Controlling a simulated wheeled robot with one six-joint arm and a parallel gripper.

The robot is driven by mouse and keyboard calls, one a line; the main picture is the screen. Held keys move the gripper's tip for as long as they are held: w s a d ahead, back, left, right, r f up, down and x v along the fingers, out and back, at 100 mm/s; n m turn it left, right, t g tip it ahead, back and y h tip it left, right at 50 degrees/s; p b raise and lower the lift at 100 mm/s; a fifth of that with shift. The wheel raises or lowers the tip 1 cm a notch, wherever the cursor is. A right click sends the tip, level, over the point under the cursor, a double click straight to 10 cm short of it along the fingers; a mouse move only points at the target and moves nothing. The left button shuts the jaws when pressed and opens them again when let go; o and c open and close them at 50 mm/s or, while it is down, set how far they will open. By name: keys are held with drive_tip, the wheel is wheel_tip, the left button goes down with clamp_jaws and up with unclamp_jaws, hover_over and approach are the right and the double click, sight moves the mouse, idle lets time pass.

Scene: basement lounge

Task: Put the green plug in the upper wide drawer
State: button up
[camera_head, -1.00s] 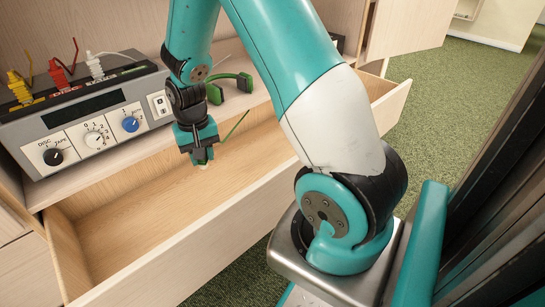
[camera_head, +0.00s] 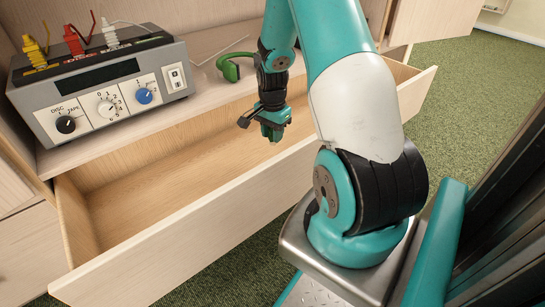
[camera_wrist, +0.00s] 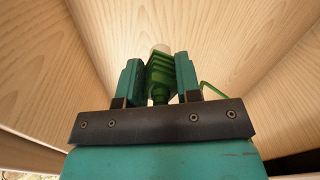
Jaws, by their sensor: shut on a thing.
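My gripper (camera_head: 273,128) is over the open upper wide drawer (camera_head: 215,185), near its front wall and right of its middle. In the wrist view the two teal fingers are shut on the green plug (camera_wrist: 161,75), a ribbed green body with a pale tip pointing away from the wrist. A thin green cord (camera_wrist: 212,90) shows beside the right finger. In the head view the plug is mostly hidden by the gripper. Wooden drawer surfaces (camera_wrist: 100,40) fill the wrist view beyond the plug. The visible part of the drawer floor is empty.
A grey device (camera_head: 95,90) with knobs and yellow, red and white plugs stands on the shelf (camera_head: 185,115) above the drawer. A curved green thing (camera_head: 230,68) lies on the shelf behind my arm. Green carpet (camera_head: 470,100) lies in front of the cabinet.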

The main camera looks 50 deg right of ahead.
drive_tip(key=shift+f+b, duration=1.2)
drive_tip(key=shift+f, duration=2.25)
drive_tip(key=shift+f, duration=0.15)
drive_tip(key=o, duration=0.9)
drive_tip(key=shift+o, duration=0.2)
